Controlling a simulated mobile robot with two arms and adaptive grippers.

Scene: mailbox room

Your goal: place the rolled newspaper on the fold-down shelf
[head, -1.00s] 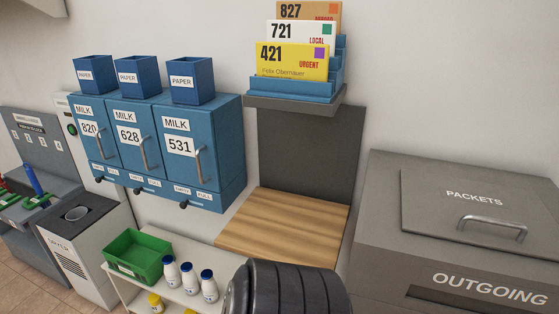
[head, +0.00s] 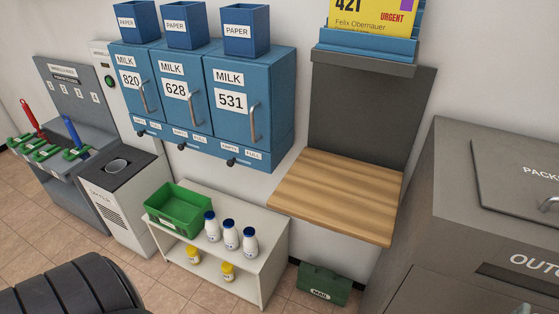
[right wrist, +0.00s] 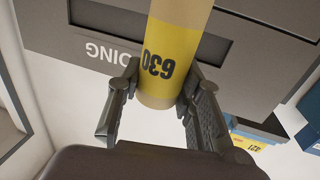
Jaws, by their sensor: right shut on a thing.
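The rolled newspaper (right wrist: 174,58) is a pale roll with a yellow band marked 630, seen in the right wrist view. My right gripper (right wrist: 158,88) is shut on it near its end; the far end runs out of the top of the picture. The fold-down shelf (head: 340,190) is a wooden board folded down level against a dark grey back panel, in the middle right of the head view. Its top is bare. Neither gripper shows in the head view.
Above the shelf is a blue letter rack (head: 367,44) with a yellow 421 card. Blue milk boxes (head: 238,95) hang to its left. A low white stand (head: 243,268) holds a green crate (head: 178,212) and several bottles. A grey outgoing box (head: 455,235) stands at right. A green mail box (head: 322,285) is below.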

